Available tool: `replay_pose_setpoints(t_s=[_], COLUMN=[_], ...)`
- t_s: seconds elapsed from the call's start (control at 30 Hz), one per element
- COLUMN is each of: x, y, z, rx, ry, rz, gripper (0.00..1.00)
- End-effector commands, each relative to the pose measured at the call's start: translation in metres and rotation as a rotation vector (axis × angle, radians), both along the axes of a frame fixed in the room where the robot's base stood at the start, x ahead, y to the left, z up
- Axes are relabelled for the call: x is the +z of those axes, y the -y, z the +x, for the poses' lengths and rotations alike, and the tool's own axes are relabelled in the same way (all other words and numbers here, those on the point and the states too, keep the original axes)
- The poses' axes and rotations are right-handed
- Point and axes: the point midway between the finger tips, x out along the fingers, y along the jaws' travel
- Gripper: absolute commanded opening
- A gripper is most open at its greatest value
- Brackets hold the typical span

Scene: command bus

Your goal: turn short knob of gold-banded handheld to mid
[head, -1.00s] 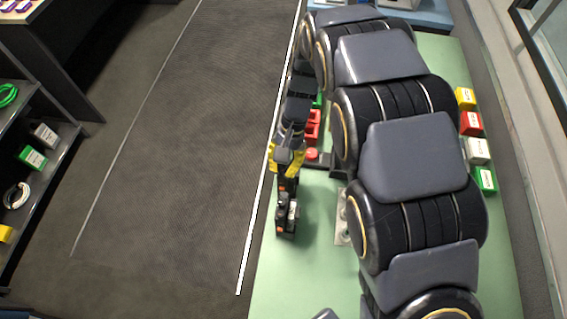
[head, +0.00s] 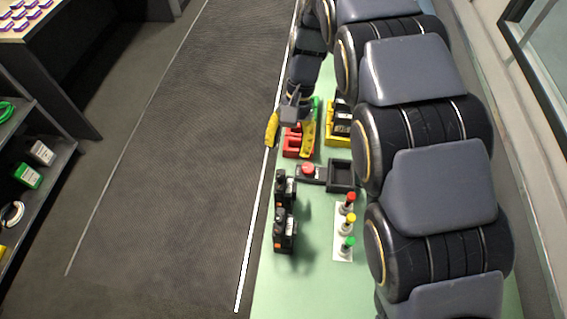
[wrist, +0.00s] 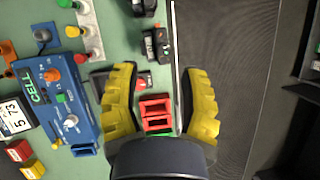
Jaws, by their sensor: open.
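Two black handhelds stand on the green bench top near its left edge. The upper handheld (head: 285,188) and the lower handheld (head: 284,232) each have small knobs and an orange mark. They also show in the wrist view, one nearer (wrist: 156,46) and one at the top edge (wrist: 140,7). I cannot make out a gold band on either, nor the knob settings. My gripper (head: 286,148) is open and empty, above the red double-slot holder and up the picture from both handhelds. Its yellow fingers are spread wide in the wrist view (wrist: 160,72).
The red holder (wrist: 155,108) lies between my fingers. A red button box (head: 308,170), black tray (head: 341,187) and white plate with red, yellow and green buttons (head: 343,250) stand beside the handhelds. A blue panel (wrist: 80,118) is left in the wrist view. My arm covers the bench's right.

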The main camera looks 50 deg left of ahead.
Motion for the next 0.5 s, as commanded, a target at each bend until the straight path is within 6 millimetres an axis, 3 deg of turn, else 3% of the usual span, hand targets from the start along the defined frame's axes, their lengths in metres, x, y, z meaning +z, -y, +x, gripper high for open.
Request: replay_pose_setpoints(t_s=[0.2, 0.5], x=[0.019, 0.023], y=[-0.004, -0.004], z=[0.008, 0.008], rx=[-0.002, 0.000], ry=[-0.001, -0.002], rz=[0.000, -0.003], gripper=[0.43, 0.43])
